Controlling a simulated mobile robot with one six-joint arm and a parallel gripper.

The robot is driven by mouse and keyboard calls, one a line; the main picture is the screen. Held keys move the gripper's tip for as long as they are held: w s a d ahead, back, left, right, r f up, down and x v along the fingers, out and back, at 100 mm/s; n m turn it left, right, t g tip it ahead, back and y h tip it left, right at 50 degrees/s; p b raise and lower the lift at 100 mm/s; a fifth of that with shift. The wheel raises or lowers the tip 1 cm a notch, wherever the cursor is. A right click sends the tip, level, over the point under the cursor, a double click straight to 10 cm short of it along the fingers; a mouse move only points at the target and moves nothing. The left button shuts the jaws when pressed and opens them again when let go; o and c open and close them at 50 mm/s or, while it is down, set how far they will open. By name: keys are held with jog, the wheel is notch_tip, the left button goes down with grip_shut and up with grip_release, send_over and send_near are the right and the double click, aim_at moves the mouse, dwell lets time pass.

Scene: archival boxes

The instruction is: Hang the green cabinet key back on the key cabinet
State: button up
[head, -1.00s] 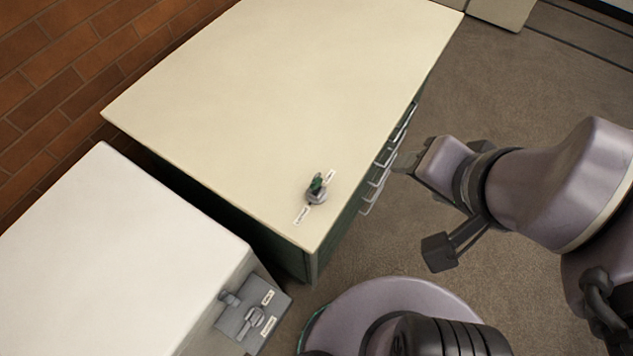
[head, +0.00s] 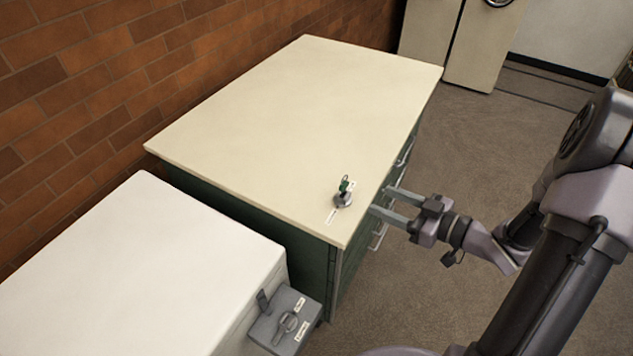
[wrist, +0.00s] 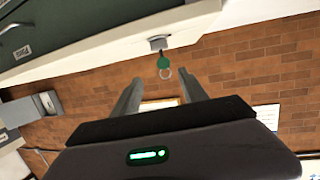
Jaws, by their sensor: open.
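The green key (head: 345,184) stands upright in a round grey lock (head: 342,200) on the cream top of a green drawer cabinet, near its front edge. In the wrist view, which looks upside down, the green key (wrist: 164,63) shows a green head and a ring. My gripper (head: 381,200) is open and empty, at the cabinet's front edge, with its fingers pointing toward the key and apart from it. In the wrist view, the key appears between and beyond the fingers (wrist: 160,84). I cannot identify the key cabinet with certainty.
A white cabinet (head: 150,270) stands at the lower left, with a grey labelled lock box (head: 286,322) on its side. Drawer handles (head: 379,236) stick out below my gripper. A brick wall (head: 180,60) runs behind. The cabinet top (head: 300,110) is otherwise clear.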

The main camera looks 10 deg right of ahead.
aim_at(345, 187)
jog(key=shift+y, duration=0.3)
jog(key=shift+b+x, duration=2.25)
jog(key=shift+x, duration=2.65)
jog(key=shift+s+a+f, duration=0.1)
grip_shut()
notch_tip(345, 187, up, 5)
jog(key=p, duration=0.4)
jog(key=shift+p, duration=0.35)
